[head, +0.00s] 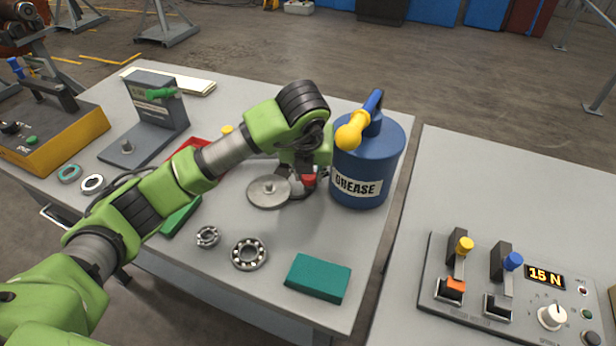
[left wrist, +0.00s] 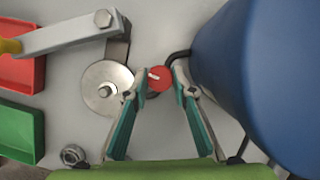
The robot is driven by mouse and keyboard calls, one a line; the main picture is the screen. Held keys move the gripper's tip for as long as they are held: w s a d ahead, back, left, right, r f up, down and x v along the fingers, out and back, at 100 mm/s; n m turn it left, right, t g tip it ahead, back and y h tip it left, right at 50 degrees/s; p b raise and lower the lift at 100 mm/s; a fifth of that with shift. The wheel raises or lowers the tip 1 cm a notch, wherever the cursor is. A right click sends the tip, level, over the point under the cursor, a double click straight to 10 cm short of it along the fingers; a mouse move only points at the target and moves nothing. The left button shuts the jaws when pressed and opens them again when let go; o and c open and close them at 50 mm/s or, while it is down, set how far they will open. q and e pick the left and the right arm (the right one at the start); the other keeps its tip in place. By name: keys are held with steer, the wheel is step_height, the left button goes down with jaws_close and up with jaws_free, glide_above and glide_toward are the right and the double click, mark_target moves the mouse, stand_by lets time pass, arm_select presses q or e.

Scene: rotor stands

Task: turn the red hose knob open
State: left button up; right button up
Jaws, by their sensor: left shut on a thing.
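The red hose knob (head: 309,180) shows in the head view just left of the blue grease drum (head: 358,165), partly hidden by my gripper. In the left wrist view the knob (left wrist: 160,80) is a red disc with a short white mark pointing left and slightly up. My left gripper (head: 307,172) is over the knob, with its two teal fingers on either side of it in the left wrist view (left wrist: 158,84); it is shut on the knob. A dark hose (left wrist: 178,56) runs from near the knob towards the drum. My right gripper is not in view.
A round metal disc (head: 266,191) lies close left of the knob. Bearings (head: 249,253) and a teal block (head: 318,278) lie at the front. A switch panel (head: 500,290) is on the right table.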

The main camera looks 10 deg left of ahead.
arm_select(q)
steer(key=shift+n+y+b, duration=0.3)
steer(key=shift+n+b, duration=0.1)
steer(key=shift+n, duration=0.3)
steer(key=o, duration=1.1)
